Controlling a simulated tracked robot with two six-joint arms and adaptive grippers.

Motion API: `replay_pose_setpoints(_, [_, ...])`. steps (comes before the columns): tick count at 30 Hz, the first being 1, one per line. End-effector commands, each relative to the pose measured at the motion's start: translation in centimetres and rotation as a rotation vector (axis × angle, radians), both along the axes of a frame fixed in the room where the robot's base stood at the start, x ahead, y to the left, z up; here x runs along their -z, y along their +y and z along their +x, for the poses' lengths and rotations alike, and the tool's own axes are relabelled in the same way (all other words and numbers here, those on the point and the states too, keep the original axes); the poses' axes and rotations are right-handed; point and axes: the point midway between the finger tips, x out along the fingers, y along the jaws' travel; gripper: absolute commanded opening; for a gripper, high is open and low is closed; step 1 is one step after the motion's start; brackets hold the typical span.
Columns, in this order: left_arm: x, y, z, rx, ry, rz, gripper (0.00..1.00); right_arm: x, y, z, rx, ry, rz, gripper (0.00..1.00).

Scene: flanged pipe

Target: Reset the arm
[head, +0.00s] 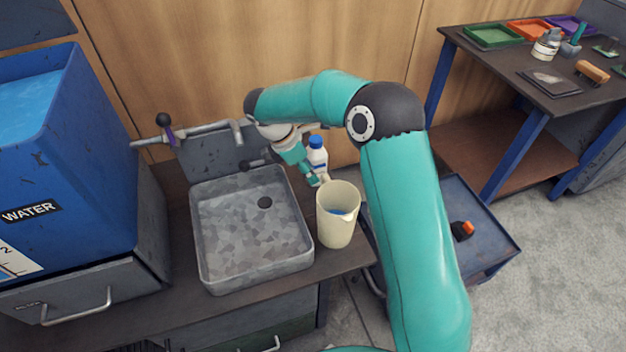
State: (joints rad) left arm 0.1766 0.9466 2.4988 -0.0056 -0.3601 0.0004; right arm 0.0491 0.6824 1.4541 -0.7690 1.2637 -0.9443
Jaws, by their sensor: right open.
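My right arm comes in from the bottom right, rises and bends over to the left above the counter. Its gripper (318,180) is open and points down, just behind and above the rim of a cream beaker (337,228). Something blue shows inside the beaker. A white bottle with a blue cap (317,155) stands upright close behind the gripper; its lower part is hidden by the gripper. I cannot tell whether the fingers touch the bottle or the beaker. My left gripper is not in view.
A grey metal sink (250,228) with a pipe tap (190,133) is left of the beaker. A blue water tank (60,165) stands at the far left. A workbench (540,90) with coloured trays is at the upper right. A blue cart (485,235) stands behind my arm.

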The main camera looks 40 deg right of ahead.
Motion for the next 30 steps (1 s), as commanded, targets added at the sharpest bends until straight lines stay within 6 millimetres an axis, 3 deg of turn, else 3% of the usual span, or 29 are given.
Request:
replay_pose_setpoints(6, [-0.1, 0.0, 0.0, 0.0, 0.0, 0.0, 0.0, -1.9, 0.7, 0.3, 0.0, -0.001, -0.001, 0.41])
replay_pose_setpoints(22, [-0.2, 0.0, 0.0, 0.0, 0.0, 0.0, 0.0, -2.0, 0.7, 0.3, 0.0, 0.0, -0.001, 0.41])
replay_pose_setpoints(26, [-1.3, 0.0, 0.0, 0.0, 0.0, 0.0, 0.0, -3.2, 0.7, 0.3, 0.001, 0.0, -0.001, 0.41])
replay_pose_setpoints(30, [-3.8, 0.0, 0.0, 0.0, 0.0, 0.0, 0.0, -5.6, 0.7, 0.3, 0.001, 0.0, -0.001, 0.41])
